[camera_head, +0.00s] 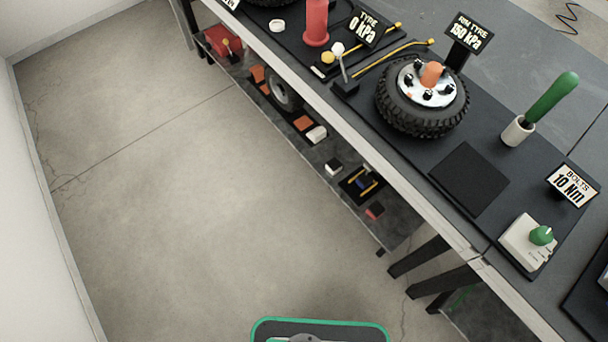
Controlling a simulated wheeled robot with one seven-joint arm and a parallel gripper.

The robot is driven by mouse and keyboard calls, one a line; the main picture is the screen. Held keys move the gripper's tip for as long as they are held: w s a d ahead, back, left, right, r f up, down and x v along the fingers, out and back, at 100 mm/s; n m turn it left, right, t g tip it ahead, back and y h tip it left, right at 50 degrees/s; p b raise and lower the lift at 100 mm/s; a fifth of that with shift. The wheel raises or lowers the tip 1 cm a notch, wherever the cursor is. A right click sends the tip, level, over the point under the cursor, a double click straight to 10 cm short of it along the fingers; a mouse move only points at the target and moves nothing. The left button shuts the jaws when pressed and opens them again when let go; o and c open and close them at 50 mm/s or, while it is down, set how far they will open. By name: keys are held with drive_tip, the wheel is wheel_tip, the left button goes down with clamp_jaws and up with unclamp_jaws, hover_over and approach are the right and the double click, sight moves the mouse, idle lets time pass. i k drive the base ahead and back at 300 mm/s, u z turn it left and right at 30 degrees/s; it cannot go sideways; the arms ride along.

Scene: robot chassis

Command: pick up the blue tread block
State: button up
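A small blue piece (363,184) shows on the lower shelf (395,222) under the workbench, among yellow pieces on a dark square base. It is too small to tell whether it is the blue tread block. No other blue block shows clearly. My gripper is not in view, so its state and any hold are hidden.
The workbench (590,60) carries a tyred wheel (415,120), a green-handled tool (553,97), an empty dark pad (468,180) and a white box with a green knob (528,243). Bench legs (420,257) stand below. The floor (190,190) at left is clear, up to a wall.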

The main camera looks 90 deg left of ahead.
sight(364, 181)
drive_tip(key=u, duration=4.1)
drive_tip(key=i, duration=1)
